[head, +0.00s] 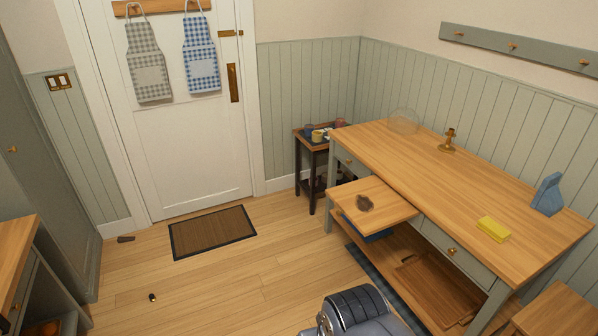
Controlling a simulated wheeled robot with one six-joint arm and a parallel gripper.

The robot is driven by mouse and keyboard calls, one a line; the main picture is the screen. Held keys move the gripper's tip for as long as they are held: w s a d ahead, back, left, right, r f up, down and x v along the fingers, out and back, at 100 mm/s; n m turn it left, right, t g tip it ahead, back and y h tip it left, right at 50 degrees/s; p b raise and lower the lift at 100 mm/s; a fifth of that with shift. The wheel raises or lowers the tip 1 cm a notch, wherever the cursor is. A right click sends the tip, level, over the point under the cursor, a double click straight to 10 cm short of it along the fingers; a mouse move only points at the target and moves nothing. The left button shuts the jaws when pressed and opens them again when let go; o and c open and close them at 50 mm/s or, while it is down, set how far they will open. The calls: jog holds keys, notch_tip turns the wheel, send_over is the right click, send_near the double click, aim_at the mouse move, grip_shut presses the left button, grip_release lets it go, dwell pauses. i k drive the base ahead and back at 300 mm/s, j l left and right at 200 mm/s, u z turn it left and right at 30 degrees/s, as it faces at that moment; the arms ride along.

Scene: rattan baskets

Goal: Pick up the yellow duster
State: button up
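A yellow folded cloth, which looks like the duster (493,229), lies flat on the wooden top of the long table (420,165) near its front right part. Its surface is fully visible and nothing covers it. A blue bottle-shaped thing (548,194) stands behind and to the right of it, apart from it. My gripper does not show in the head view. Only a grey and black part of my own body shows at the bottom edge, well to the left of and below the cloth.
A wooden stool or seat (560,318) is at lower right. A small dark object (152,297) lies on the floor.

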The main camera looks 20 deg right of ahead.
aim_at(499, 234)
jog(key=z, duration=1.95)
